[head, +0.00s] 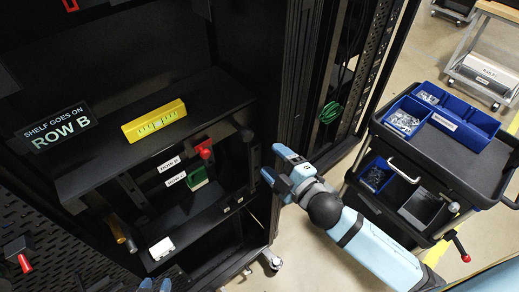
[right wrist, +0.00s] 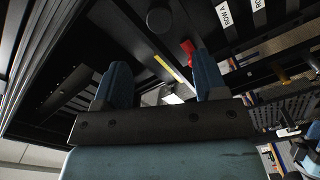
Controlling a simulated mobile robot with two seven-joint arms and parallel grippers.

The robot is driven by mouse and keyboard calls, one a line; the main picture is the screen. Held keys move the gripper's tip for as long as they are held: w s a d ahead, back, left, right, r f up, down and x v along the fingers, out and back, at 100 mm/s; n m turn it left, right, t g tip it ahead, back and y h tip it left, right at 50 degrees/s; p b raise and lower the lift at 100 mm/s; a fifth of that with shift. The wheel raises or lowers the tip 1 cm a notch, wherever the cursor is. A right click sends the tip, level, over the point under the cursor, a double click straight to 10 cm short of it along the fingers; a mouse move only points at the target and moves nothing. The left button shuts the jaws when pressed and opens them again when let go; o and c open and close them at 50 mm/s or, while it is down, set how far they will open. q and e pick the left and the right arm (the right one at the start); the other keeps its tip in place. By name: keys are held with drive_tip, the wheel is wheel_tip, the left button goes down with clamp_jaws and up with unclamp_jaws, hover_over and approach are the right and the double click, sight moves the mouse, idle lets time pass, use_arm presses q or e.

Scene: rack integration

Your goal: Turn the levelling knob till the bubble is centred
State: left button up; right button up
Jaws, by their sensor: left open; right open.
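A yellow spirit level (head: 155,121) lies on the black shelf (head: 92,180) inside the rack. Its pale green vial shows, but the bubble is too small to place. A dark round knob (head: 247,135) sits at the shelf's right front corner; a black round knob (right wrist: 158,20) shows beyond my fingers in the right wrist view. My right gripper (head: 275,165) is open and empty, right of the knob and apart from it. Its two blue fingers (right wrist: 160,78) stand apart in the right wrist view. My left gripper (head: 155,285) is partly cut off at the bottom edge, open.
A red-handled part (head: 205,149) and a green part (head: 196,178) sit below the shelf by white row labels. Rack posts stand close beside my right gripper. A cart (head: 445,150) with blue bins stands at right.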

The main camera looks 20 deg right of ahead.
drive_tip(key=shift+v, duration=1.4)
drive_tip(key=s+d+f+m+g+h+p, duration=0.1)
drive_tip(key=s+f+m+g, duration=0.1)
drive_tip(key=s+f+m, duration=0.4)
drive_tip(key=s+d+f+m+g+h+p, duration=0.1)
drive_tip(key=s+f+m, duration=0.5)
drive_tip(key=f, duration=0.6)
drive_tip(key=m+g+h, duration=0.1)
drive_tip(key=m+g, duration=0.1)
drive_tip(key=shift+f+g+h, duration=0.2)
drive_tip(key=shift+g+h, duration=0.1)
drive_tip(key=shift+d, duration=0.1)
